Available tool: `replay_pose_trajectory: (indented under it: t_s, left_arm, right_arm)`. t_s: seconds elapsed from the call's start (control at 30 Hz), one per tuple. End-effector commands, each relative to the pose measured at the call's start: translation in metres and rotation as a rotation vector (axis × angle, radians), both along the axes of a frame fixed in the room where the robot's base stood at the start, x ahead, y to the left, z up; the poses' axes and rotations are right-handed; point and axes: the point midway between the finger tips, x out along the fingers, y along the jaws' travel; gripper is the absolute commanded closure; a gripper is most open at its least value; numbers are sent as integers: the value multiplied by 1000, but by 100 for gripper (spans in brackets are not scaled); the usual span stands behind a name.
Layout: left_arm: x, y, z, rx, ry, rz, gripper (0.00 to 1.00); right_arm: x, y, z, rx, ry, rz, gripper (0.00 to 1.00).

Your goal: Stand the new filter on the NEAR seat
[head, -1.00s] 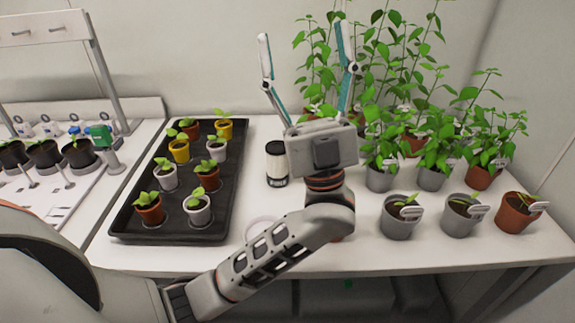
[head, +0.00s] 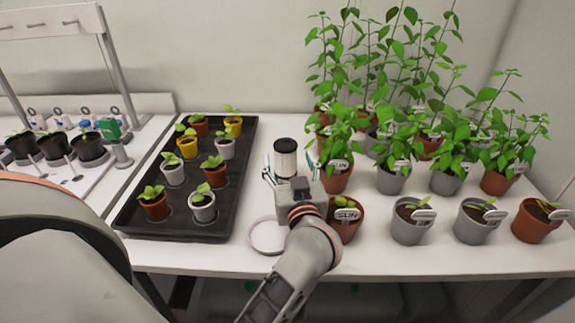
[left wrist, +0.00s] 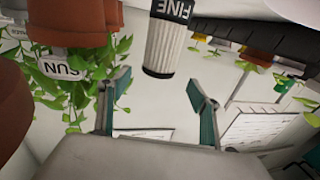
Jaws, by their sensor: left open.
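The filter (head: 286,161) is a white cylinder with a black cap, upright on the white table behind my left gripper in the head view. In the left wrist view the filter (left wrist: 166,42) shows upside down, with white ribs and a dark band reading FINE. My left gripper (head: 290,174) is open and empty. In the left wrist view its fingertips (left wrist: 158,84) stand apart, with the filter beyond and between them in the picture. The gripper hides the filter's lower part in the head view. I cannot identify the near seat. My right gripper is not in view.
A black tray (head: 134,219) of seedling pots stands left of the filter. A round white dish (head: 267,237) lies in front. Potted plants crowd the right, including a brown SUN pot (head: 346,228) close beside my gripper. A left bench holds black pots (head: 88,148).

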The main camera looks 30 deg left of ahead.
Motion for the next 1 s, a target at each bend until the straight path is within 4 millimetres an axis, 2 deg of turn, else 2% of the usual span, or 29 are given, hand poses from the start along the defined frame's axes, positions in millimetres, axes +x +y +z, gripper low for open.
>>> replay_pose_trajectory:
  t_s: [0.2,0.37,0.57,0.83,0.87,1.0]
  left_arm:
    - [13,11,-4,-1,1,1,37]
    - [27,22,-5,-1,4,0,37]
    - [39,33,0,0,0,0,37]
    - [41,34,4,1,-3,-1,37]
    - [41,34,4,1,-3,-1,40]
    - [41,34,4,1,-3,-1,76]
  right_arm:
    - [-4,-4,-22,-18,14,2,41]
    - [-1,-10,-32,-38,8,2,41]
    - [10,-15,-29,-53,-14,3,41]
    - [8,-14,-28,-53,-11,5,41]
    - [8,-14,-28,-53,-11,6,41]
    - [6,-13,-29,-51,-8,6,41]
